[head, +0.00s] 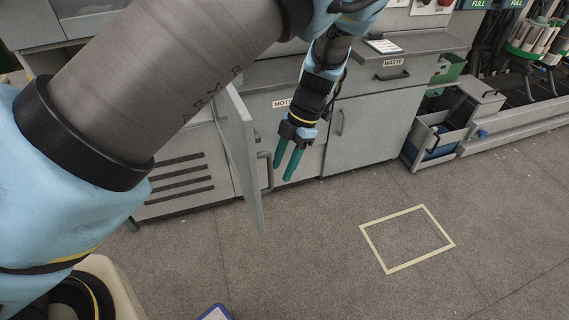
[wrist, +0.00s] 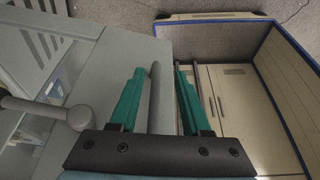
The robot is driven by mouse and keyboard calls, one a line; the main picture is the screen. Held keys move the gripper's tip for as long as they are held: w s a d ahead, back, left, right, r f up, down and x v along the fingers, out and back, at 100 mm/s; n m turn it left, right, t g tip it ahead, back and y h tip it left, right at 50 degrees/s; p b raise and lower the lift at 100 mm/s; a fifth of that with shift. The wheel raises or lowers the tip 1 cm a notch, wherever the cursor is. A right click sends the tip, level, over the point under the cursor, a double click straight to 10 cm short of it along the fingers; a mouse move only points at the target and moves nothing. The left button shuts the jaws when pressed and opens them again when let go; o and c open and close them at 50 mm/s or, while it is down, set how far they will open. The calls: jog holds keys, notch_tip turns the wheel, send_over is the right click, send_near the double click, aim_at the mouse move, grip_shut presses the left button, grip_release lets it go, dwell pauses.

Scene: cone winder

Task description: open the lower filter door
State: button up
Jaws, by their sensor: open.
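A grey cabinet door (head: 243,150) stands swung out from the low cabinet front, seen nearly edge-on in the head view. I take it to be the lower filter door; no label on it is readable. A dark bar handle (head: 267,172) shows on its right-hand side. My gripper (head: 283,172) points down just right of this door, fingers apart. In the wrist view the door is the grey panel (wrist: 105,65) at left, and its handle bar (wrist: 154,95) runs between the open green fingers (wrist: 158,72). I cannot tell whether either finger touches it.
A closed panel marked MOTOR (head: 305,155) and a WASTE cabinet (head: 370,130) stand behind and right. A blue-edged box (wrist: 262,45) shows in the wrist view. A taped rectangle (head: 392,268) marks the floor; the floor around it is clear. An open drawer (head: 440,140) juts out farther right.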

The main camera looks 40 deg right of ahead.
jog(key=b+v, duration=0.2)
jog(key=v, duration=0.8)
jog(key=shift+r+b, duration=0.35)
jog(key=shift+s+d, duration=0.15)
jog(key=shift+s, duration=0.05)
